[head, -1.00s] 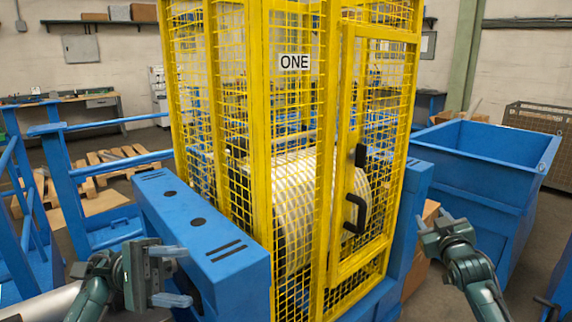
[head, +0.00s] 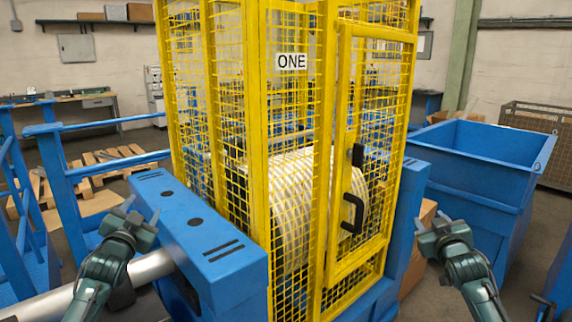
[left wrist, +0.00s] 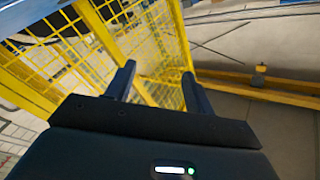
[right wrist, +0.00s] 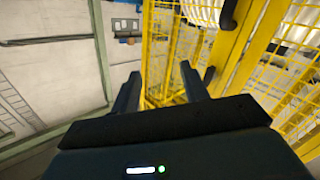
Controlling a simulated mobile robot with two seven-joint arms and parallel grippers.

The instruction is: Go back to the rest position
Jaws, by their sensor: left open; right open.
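My left gripper (head: 142,215) is open and empty in the head view, raised in front of the blue machine housing (head: 190,225). Its two fingers also show apart in the left wrist view (left wrist: 158,85), with yellow mesh beyond them. My right gripper (head: 431,226) is open and empty at the right, in front of the blue bin and apart from the cage. Its fingers show apart in the right wrist view (right wrist: 160,85), with nothing between them but distant yellow frame.
A yellow mesh cage (head: 262,150) labelled ONE stands in the middle around a large pale ribbed drum (head: 290,195). Its door has black handles (head: 353,213). A blue bin (head: 490,165) stands right. Blue railings (head: 70,180) and wooden pallets (head: 115,158) are left.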

